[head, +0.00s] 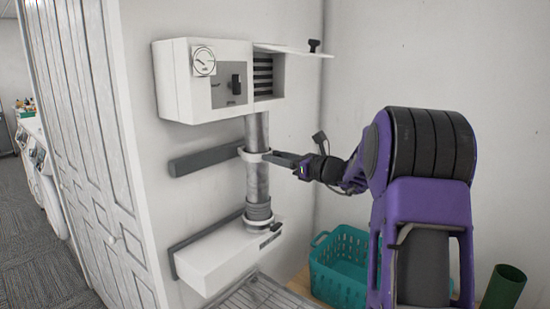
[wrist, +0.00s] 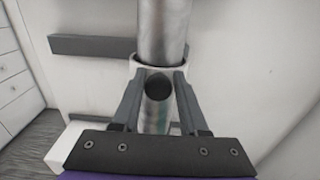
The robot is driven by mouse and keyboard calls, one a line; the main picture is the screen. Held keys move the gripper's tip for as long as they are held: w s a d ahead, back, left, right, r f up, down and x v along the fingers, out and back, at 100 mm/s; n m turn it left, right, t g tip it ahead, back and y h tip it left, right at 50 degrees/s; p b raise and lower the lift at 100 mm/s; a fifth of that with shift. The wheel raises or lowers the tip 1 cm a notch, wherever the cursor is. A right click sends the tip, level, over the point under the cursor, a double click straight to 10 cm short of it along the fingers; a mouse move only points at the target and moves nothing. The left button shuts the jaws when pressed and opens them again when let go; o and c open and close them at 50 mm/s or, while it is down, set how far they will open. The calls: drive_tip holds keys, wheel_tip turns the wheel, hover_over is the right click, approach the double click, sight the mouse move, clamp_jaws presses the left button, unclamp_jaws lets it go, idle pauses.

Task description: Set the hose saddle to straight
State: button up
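The hose saddle (head: 254,154) is a white collar around the grey metallic hose (head: 257,182), about halfway between the wall box and the lower white unit. In the wrist view the saddle (wrist: 144,67) crosses the hose (wrist: 164,28) just beyond my fingers. The hose runs nearly upright with a slight lean in the head view. My gripper (head: 272,158) reaches in from the right at saddle height. In the wrist view my gripper's fingers (wrist: 159,80) are spread apart, one on each side of the hose, tips at the saddle. I cannot tell whether they touch it.
A white wall box (head: 178,83) with a dial, switch and open flap (head: 295,50) is above. A grey rail (head: 205,158) is behind the saddle. A white unit (head: 222,258) is below. A teal basket (head: 340,270) and green cylinder (head: 503,289) stand lower right.

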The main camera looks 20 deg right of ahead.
drive_tip(key=o, duration=0.4)
drive_tip(key=shift+d, duration=0.15)
drive_tip(key=v, duration=1.7)
drive_tip(key=shift+s+d, duration=0.1)
drive_tip(key=shift+s, duration=0.05)
